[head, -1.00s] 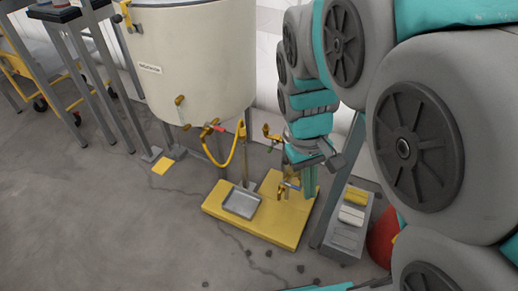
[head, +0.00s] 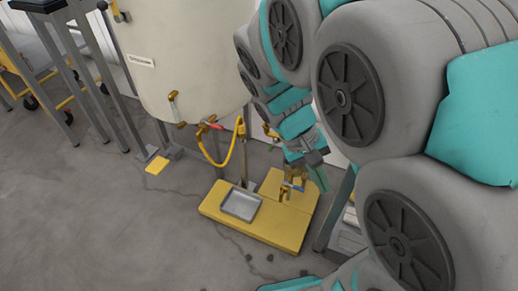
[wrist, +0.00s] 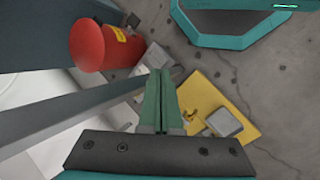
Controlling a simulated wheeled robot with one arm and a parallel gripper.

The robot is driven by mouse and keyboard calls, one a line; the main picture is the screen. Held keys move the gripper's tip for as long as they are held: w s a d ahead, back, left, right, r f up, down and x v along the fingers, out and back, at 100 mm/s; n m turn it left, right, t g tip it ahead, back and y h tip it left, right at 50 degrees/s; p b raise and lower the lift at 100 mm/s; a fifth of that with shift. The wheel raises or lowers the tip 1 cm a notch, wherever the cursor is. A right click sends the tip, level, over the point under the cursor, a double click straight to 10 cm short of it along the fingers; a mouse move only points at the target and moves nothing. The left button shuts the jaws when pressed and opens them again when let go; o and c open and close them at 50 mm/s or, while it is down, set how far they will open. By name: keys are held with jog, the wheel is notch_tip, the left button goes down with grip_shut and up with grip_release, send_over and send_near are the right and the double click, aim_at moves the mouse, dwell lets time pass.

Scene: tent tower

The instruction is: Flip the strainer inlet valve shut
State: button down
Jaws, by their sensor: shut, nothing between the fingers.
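Brass pipework (head: 291,185) with a small blue part stands on the yellow platform (head: 225,218); I cannot tell for sure that it is the strainer inlet valve. A red-handled brass valve (head: 213,125) sits under the cream tank, with a yellow hose (head: 233,150) from it. My gripper (head: 319,178) is shut and empty, just right of and above the brass pipework in the head view. In the wrist view its green fingers (wrist: 159,78) are together, with the yellow platform (wrist: 235,107) and brass fittings (wrist: 190,117) beyond, to their right. Handle positions are too small to read.
The cream tank (head: 180,60) stands behind on legs. A grey tray (head: 241,204) lies on the platform. A red cylinder (wrist: 88,45) and a dark post (wrist: 60,115) are left of my fingers in the wrist view. Floor at the front left is clear.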

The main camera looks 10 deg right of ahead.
jog(key=w+a+f+t+h+b, duration=0.1)
jog(key=w+a+f+h+b, duration=0.25)
jog(key=w, duration=0.65)
jog(key=w+a+f+t+h+b, duration=0.1)
jog(key=w+f+t+h+b, duration=0.2)
jog(key=w+f, duration=0.5)
jog(key=n+t+h+b, duration=0.2)
jog(key=t+h+b, duration=0.2)
jog(key=t, duration=0.1)
send_near(272, 146)
jog(key=w+a, duration=0.2)
jog(key=a, duration=0.5)
jog(key=s+f+b+x, duration=0.1)
jog(key=s+x, duration=0.1)
jog(key=x, duration=1)
jog(key=shift+d, duration=0.5)
